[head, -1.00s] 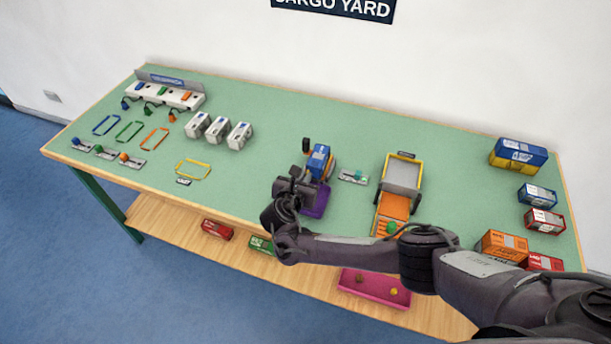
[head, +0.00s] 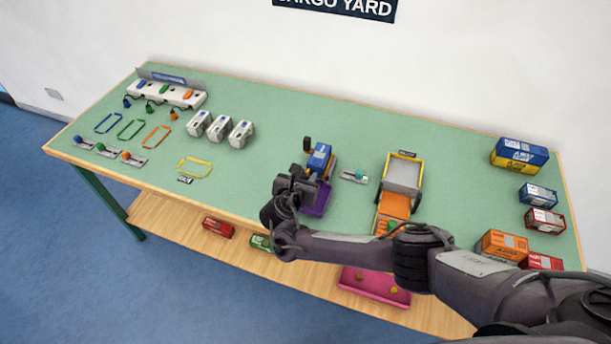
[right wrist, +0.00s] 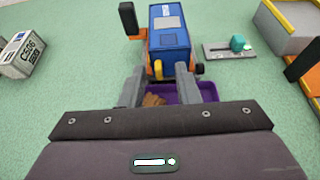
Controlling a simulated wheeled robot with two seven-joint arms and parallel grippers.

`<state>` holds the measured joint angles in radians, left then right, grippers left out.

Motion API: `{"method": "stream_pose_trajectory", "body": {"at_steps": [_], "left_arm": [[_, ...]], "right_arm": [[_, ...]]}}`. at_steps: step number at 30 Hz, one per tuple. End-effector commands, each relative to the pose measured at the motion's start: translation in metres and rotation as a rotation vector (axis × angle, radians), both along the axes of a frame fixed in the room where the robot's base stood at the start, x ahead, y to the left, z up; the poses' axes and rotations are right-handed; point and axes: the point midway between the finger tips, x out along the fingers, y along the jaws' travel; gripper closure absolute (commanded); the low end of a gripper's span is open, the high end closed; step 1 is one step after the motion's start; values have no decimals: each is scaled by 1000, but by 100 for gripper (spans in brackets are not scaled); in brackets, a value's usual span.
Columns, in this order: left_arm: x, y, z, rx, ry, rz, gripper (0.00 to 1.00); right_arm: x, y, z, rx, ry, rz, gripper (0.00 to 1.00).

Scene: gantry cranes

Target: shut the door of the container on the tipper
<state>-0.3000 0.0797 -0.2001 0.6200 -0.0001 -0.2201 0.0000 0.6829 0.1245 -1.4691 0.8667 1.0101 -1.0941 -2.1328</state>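The container (head: 320,155) is a blue box on a small orange stand, the tipper (right wrist: 157,69), at the middle of the table. In the right wrist view the blue container (right wrist: 170,37) is just ahead of my fingers. A purple tray (head: 322,202) lies in front of it, partly behind my gripper, with something brown (right wrist: 153,100) in it. My right gripper (head: 302,174) is in front of the container; in the wrist view its two fingers (right wrist: 160,76) are apart, with nothing clearly held. I cannot make out the door's position. My left gripper is not in view.
A black-topped upright (right wrist: 128,18) stands left of the container. A slider plate with a teal knob (right wrist: 236,44) is to its right. Beyond is a yellow-framed grey bin (head: 404,173) with an orange ramp. White boxes (head: 218,128) stand left. Green table is clear behind.

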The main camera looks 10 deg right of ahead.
Motion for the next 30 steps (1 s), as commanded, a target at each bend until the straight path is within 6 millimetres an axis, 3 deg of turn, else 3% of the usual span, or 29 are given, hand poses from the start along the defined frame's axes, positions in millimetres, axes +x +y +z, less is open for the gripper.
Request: {"method": "stream_pose_trajectory", "body": {"at_steps": [5,18,30], "left_arm": [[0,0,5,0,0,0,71],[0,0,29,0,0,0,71],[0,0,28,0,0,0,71]], "right_arm": [[-7,6,5,-1,1,3,71],[-56,39,30,0,0,1,71],[-59,41,29,0,1,-1,71]]}}
